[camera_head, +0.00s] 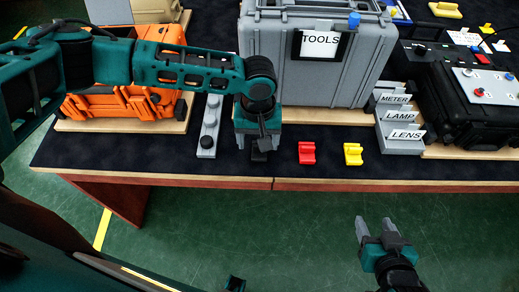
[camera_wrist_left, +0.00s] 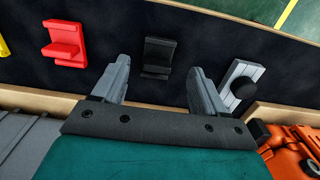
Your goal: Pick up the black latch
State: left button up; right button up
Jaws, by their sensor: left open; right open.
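The black latch (camera_wrist_left: 158,56) lies on the dark table mat, and in the left wrist view it shows between and beyond the fingertips of my left gripper (camera_wrist_left: 158,78). In the head view the latch (camera_head: 259,155) is mostly hidden below my left gripper (camera_head: 258,146). The left gripper is open above the latch, with its fingers to either side; I cannot tell whether they touch it. My right gripper (camera_head: 377,228) is open and empty, out past the table's front edge over the green floor.
A red latch (camera_head: 307,153) and a yellow latch (camera_head: 353,154) lie to the right. A grey strip with a black knob (camera_head: 208,127) lies to the left. Behind stand an orange case (camera_head: 118,105), a grey TOOLS case (camera_head: 350,85) and labelled holders (camera_head: 401,115). The front mat strip is clear.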

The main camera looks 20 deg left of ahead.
pick_arm(q)
notch_tip(320, 180, down, 4)
jog(key=shift+d+r, duration=0.15)
jog(key=shift+r, duration=0.1)
jog(key=c, duration=1.1)
jog(key=shift+w+r, duration=0.1)
jog(key=shift+c, duration=0.2)
notch_tip(320, 180, up, 23)
jog(key=p, duration=0.2)
jog(key=shift+r+p, duration=0.2)
jog(key=shift+p, duration=0.15)
